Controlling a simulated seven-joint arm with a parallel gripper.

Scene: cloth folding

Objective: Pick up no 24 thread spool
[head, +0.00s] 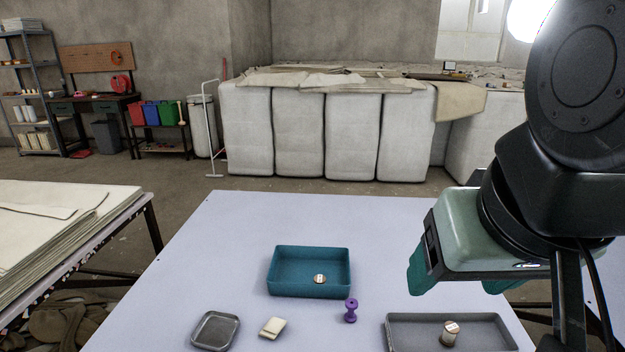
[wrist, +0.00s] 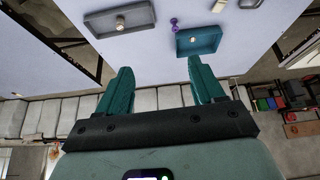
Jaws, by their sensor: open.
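A spool with a pale, marked top (head: 449,333) stands in the long grey tray (head: 408,335) at the front right of the table. A second round item with a pale, marked top (head: 320,279) is in the teal tray (head: 310,291). I cannot read a number on either. A purple spool (head: 351,311) stands on the bare table between the trays. In the wrist view the grey-tray spool (wrist: 120,20), the purple spool (wrist: 174,23) and the teal-tray item (wrist: 193,40) lie beyond the fingers. My gripper (wrist: 163,78) is open and empty, above the table's right side, apart from everything.
A small grey dish (head: 216,331) and a cream block (head: 272,327) lie at the table's front left. The tray walls stand around their contents. The back of the table (head: 290,220) is clear. A separate table with stacked sheets (head: 50,225) is at the left.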

